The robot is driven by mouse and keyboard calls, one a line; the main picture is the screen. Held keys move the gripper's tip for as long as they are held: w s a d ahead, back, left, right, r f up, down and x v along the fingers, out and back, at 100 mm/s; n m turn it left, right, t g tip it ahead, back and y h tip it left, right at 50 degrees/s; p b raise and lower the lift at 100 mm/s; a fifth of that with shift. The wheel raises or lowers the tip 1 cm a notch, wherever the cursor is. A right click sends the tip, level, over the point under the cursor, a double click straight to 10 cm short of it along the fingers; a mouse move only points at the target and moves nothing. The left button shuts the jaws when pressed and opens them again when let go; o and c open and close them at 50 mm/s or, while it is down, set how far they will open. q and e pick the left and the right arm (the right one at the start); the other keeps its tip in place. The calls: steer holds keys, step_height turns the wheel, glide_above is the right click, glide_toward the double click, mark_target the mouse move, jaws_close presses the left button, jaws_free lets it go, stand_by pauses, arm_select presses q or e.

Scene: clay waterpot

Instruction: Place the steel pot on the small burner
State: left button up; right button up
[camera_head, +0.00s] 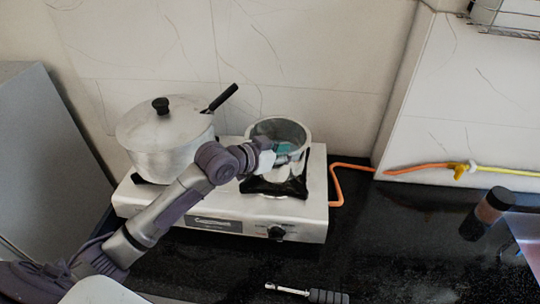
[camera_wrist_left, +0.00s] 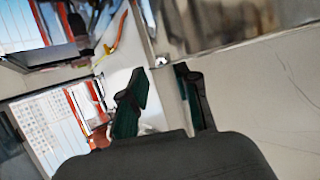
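The steel pot (camera_head: 300,126) is an open, lidless metal pot, roughly upright over the right burner (camera_head: 262,188) of the stove. The burner's dark support shows below it. My left gripper (camera_head: 284,153) is at the pot's near side and covers part of it; teal finger pads show against the pot. In the left wrist view the two fingers of the gripper (camera_wrist_left: 161,72) stand apart with a gap between them. A blurred metal surface, likely the pot (camera_wrist_left: 235,18), fills the top right there. Whether the fingers touch the pot is unclear. My right gripper is not in view.
A large lidded pot (camera_head: 160,152) stands on the stove's (camera_head: 305,222) left side, behind my left arm. An orange hose (camera_head: 337,184) runs along the wall to the right. A dark bottle (camera_head: 487,213) and a black-handled tool (camera_head: 328,296) are on the black counter (camera_head: 400,255).

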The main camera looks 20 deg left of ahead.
arm_select(q)
steer(key=b+v, duration=0.1)
steer(key=v, duration=0.7)
steer(key=shift+s+a, duration=0.1)
stand_by(1.1)
